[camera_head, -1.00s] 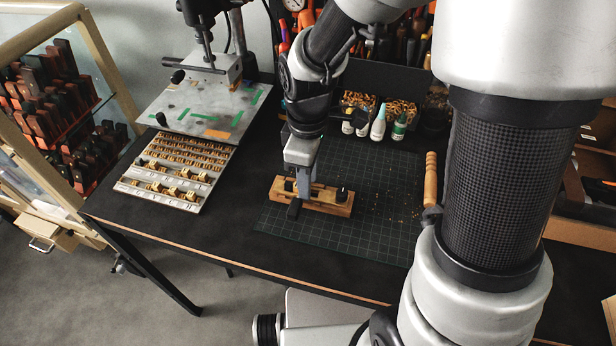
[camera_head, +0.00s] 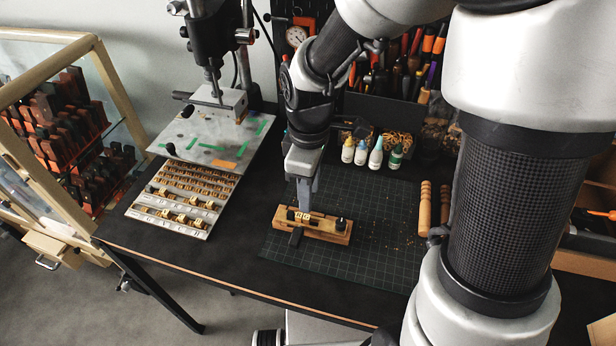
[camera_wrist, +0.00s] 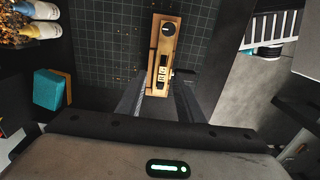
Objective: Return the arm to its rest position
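My gripper (camera_head: 303,204) points down just above a wooden type holder (camera_head: 335,234). In the wrist view its two dark fingers (camera_wrist: 160,105) are spread apart with nothing held between them. The holder (camera_wrist: 157,50) shows between and beyond the fingers, with a round dark knob at one end and a dark side lever. Small lettered brass pieces (camera_wrist: 162,74) sit in its slot; they also show in the head view (camera_head: 301,217). The fingertips partly overlap the holder in the head view, and the exact gap is hard to tell.
The holder lies on a dark cutting mat (camera_head: 375,205). A type tray (camera_head: 170,220) and press plate (camera_head: 190,150) stand to the left. Small bottles (camera_head: 361,153) stand behind, wooden handles (camera_head: 425,208) at right. The mat's front is clear.

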